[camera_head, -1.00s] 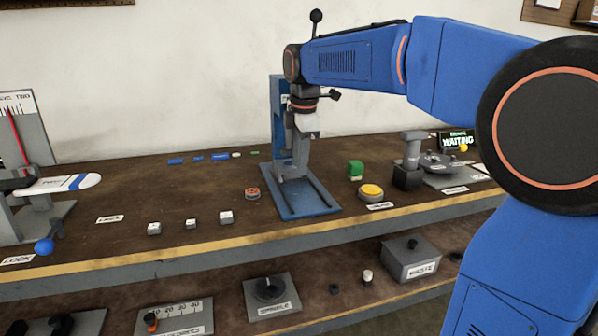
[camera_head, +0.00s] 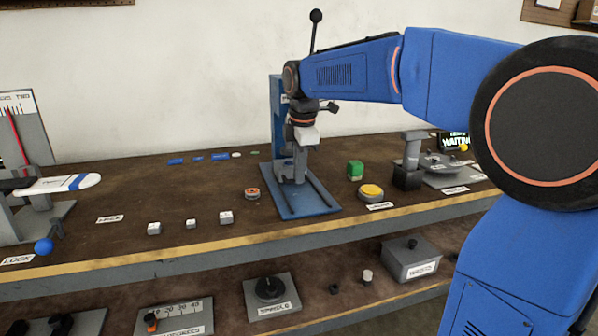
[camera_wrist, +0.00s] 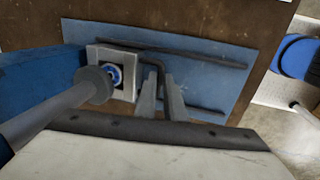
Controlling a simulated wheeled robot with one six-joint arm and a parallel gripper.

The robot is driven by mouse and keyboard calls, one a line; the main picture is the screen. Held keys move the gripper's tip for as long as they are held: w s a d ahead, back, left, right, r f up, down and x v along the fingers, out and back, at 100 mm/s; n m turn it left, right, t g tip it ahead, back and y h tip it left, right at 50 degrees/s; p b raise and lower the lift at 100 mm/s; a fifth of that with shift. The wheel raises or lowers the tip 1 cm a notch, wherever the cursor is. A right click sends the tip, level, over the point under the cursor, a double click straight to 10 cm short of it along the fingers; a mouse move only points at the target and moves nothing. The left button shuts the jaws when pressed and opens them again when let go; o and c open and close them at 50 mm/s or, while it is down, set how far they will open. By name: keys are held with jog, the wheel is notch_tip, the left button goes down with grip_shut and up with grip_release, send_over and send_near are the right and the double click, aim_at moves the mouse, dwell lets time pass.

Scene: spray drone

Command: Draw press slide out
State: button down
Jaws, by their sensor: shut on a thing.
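The blue press (camera_head: 278,120) stands at the back middle of the bench, with a blue base plate (camera_head: 312,207) and dark rails. My gripper (camera_head: 290,172) is low over this plate. In the wrist view my gripper (camera_wrist: 172,92) is shut on the dark bent handle (camera_wrist: 156,72) of the grey press slide (camera_wrist: 128,57). The slide holds a round piece with a blue and white face (camera_wrist: 115,74). A grey cylindrical ram (camera_wrist: 60,112) reaches towards the slide and covers part of it. In the head view, my wrist and fingers hide most of the slide.
A red-orange round piece (camera_head: 252,193) lies left of the base plate. Several small white blocks (camera_head: 226,217) sit near the front edge. A black-knobbed lever (camera_head: 316,17) rises above the press.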

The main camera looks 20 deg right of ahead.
jog(key=s, duration=1.5)
jog(key=shift+s, duration=0.15)
jog(key=shift+f, duration=0.1)
jog(key=c, duration=1.8)
grip_release()
jog(key=shift+s, duration=0.2)
jog(key=shift+c, duration=0.2)
jog(key=shift+w, duration=0.1)
jog(key=s+r, duration=0.3)
jog(key=r, duration=1.4)
jog(key=shift+s, duration=0.2)
jog(key=shift+r, duration=0.1)
jog(key=s+d+f+m+t, duration=0.1)
jog(key=s+f+m, duration=0.3)
jog(key=f, duration=0.6)
jog(key=s+d+f+m, duration=0.3)
jog(key=s+f+m, duration=0.2)
jog(key=f+m, duration=0.3)
jog(key=s+d+f+m+t, duration=0.1)
jog(key=s+f+m, duration=0.4)
jog(key=f, duration=0.9)
jog(key=shift+s+d+m+t, duration=0.25)
jog(key=shift+d+m, duration=0.25)
jog(key=shift+d, duration=0.3)
